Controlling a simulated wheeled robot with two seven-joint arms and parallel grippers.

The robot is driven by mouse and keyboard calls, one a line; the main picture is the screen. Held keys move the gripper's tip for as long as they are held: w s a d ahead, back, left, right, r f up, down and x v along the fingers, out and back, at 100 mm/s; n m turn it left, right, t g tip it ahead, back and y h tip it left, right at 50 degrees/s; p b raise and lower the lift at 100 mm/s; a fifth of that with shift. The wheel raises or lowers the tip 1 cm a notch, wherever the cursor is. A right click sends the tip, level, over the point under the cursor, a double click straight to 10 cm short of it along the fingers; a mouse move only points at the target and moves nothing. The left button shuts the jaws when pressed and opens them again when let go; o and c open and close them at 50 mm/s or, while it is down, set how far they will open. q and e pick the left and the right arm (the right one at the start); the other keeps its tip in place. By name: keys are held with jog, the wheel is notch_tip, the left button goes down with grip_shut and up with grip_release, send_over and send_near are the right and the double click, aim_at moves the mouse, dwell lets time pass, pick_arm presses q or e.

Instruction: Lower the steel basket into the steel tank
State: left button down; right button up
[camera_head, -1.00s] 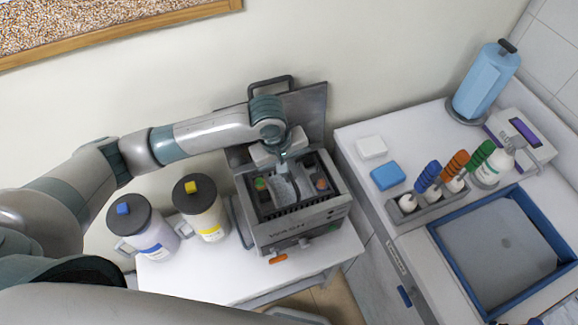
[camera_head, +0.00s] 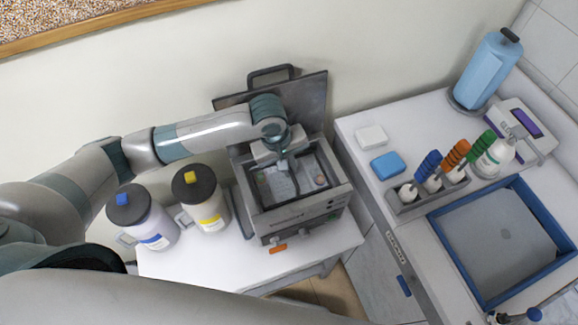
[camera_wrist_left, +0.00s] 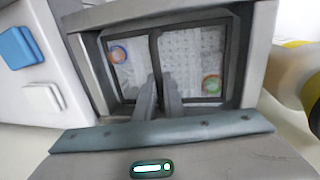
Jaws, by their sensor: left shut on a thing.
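The steel tank (camera_head: 293,222) is a grey box on the white table by the wall, with its lid (camera_head: 305,100) raised behind it. In the head view the gripper (camera_head: 284,165) partly hides the basket. My right gripper is not visible.
Two lidded jugs, yellow-marked (camera_head: 203,200) and blue-marked (camera_head: 142,220), stand left of the tank. On the right counter are a blue sponge (camera_head: 387,165), a white block (camera_head: 371,137), several coloured-handled tools, a blue-rimmed tray (camera_head: 437,232) and a paper roll (camera_head: 487,70).

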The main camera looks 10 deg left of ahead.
pick_arm(q)
jog(key=shift+f, duration=1.25)
jog(key=c, duration=1.8)
grip_release()
jog(key=shift+o, duration=0.2)
notch_tip(320, 180, up, 17)
jog(key=s+a+b, duration=0.2)
jog(key=b, duration=0.1)
jog(key=shift+a, duration=0.4)
